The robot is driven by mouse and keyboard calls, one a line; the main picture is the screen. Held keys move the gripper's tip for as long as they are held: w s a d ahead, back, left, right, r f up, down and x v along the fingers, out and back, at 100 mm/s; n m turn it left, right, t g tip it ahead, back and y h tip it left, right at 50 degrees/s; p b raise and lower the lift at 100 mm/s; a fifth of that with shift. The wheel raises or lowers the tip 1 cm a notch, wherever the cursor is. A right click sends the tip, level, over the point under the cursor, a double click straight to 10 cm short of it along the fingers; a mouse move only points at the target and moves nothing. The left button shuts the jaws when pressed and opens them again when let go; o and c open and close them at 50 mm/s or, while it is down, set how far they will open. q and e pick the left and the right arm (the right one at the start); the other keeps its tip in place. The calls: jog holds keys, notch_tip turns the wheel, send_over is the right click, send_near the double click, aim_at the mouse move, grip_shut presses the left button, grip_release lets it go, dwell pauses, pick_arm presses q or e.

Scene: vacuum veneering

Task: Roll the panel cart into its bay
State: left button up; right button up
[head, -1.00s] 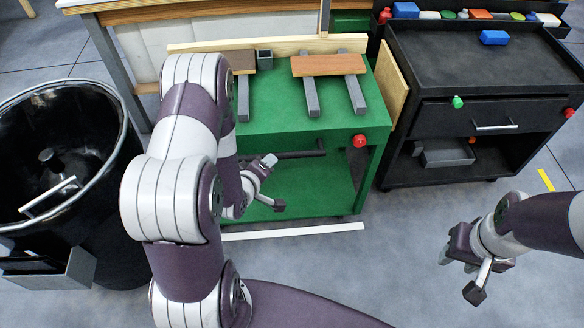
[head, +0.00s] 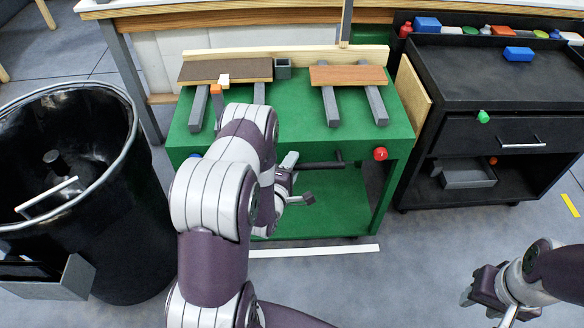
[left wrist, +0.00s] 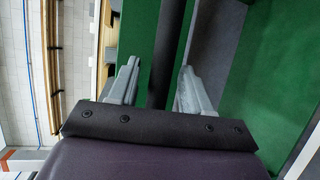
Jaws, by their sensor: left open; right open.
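The green panel cart (head: 300,133) stands in front of the bench, with a dark brown panel (head: 225,70) and a reddish-brown panel (head: 348,76) lying on grey bars on its top. Its dark push bar (head: 325,165) runs along the front, below the top. My left gripper (head: 297,178) is open at this bar; in the left wrist view the bar (left wrist: 171,50) passes between the two open fingers (left wrist: 160,68). I cannot tell whether they touch it. My left arm hides part of the cart's left front. My right gripper (head: 484,308) is open and empty over the floor at lower right.
A white floor strip (head: 315,250) lies just before the cart. A black bin (head: 120,190) stands close at left, a black drawer cabinet (head: 475,90) close at right. A wooden board (head: 412,95) stands between cart and cabinet. Floor is clear at lower right.

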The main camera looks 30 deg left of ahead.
aim_at(288, 111)
pick_arm(q)
jog(key=shift+w, duration=0.1)
jog(key=shift+c, duration=0.4)
grip_shut()
jog(key=w+a+b, duration=0.1)
jog(key=w+a, duration=0.1)
jog(key=w, duration=0.2)
jog(key=w+a+b, duration=0.2)
jog(key=w+a, duration=0.1)
jog(key=w, duration=0.1)
jog(key=w+a+b, duration=0.2)
jog(key=w, duration=0.2)
jog(key=shift+w+a, duration=0.35)
jog(key=shift+a, duration=0.05)
jog(key=w+a, duration=0.1)
jog(key=w+a+b, duration=0.1)
jog(key=w, duration=0.1)
jog(key=w+a, duration=0.1)
jog(key=w, duration=0.1)
jog(key=shift+b, duration=0.4)
jog(key=shift+w+a+r, duration=0.1)
jog(key=shift+w+a, duration=0.3)
jog(key=shift+w, duration=0.2)
jog(key=shift+r, duration=0.2)
